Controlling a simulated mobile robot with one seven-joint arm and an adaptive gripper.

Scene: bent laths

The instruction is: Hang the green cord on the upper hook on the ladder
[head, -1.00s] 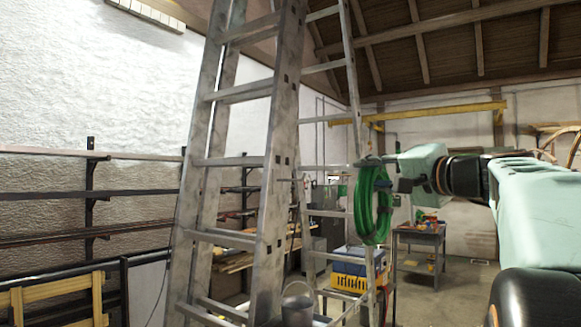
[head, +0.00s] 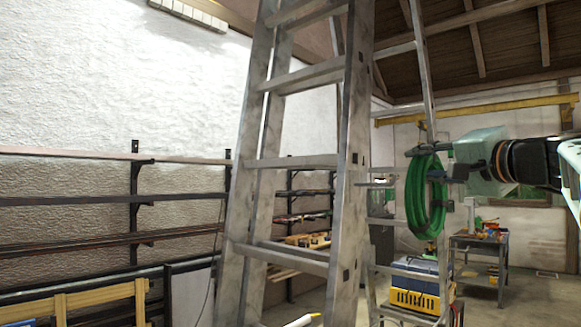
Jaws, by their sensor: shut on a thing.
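The green cord (head: 415,196) is a coiled loop hanging upright from my gripper (head: 446,168) in the right half of the head view. My gripper is shut on the coil's upper part, and its fingers are partly hidden by the cord. The aluminium ladder (head: 352,150) stands in the middle, a stepladder with two legs and several rungs. The cord hangs to the right of its front rails, in front of the rear leg in the picture. I cannot make out the upper hook on the ladder.
Wall racks with long laths (head: 70,195) line the left wall. Yellow slatted wood (head: 75,304) is at lower left. A workbench (head: 480,245) with tools stands back right.

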